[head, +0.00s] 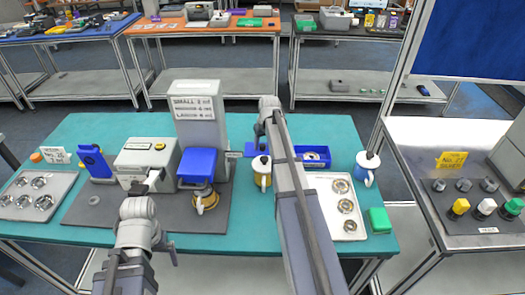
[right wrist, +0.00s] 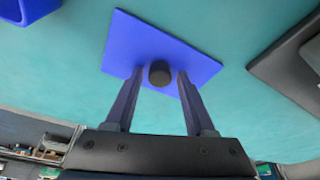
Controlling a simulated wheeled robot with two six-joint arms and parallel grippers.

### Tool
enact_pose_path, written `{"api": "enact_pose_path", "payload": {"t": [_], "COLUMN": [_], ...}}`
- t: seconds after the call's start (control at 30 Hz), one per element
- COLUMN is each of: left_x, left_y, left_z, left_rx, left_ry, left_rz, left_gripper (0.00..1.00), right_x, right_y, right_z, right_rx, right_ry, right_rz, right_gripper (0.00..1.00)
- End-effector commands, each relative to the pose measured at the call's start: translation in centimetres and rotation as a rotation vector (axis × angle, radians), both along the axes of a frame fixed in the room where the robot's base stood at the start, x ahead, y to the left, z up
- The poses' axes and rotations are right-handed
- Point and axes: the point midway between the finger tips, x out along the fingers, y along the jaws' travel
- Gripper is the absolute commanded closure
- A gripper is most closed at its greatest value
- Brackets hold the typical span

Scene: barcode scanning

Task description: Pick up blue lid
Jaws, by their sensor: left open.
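The blue lid (right wrist: 150,40) is a flat blue square plate with a dark round knob (right wrist: 160,73), lying on the teal table in the right wrist view. My left gripper (head: 150,182) is open and empty in front of the grey machine.
A blue open box (head: 317,164) stands right of my right arm. A tray of metal rings (head: 352,227) and a green block (head: 380,220) are at the right. A grey sign tower (head: 203,135) rises to the left.

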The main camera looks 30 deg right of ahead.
Motion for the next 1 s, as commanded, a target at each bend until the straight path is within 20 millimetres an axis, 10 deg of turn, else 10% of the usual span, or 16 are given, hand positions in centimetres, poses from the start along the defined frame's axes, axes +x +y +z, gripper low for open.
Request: {"api": "enact_pose_path", "payload": {"t": [0.47, 1.0], "left_x": [0.00, 0.00], "left_y": [0.00, 0.00], "left_z": [-0.01, 0.48], "left_rx": [0.000, 0.000], "left_ry": [0.000, 0.000], "left_rz": [0.000, 0.000], "left_gripper": [0.00, 0.00], "right_x": [-0.01, -0.01], "right_y": [-0.02, -0.01], "right_z": [0.00, 0.48], "right_rx": [0.000, 0.000], "right_ry": [0.000, 0.000], "right_rz": [0.000, 0.000], "right_gripper": [1.00, 1.00]}}
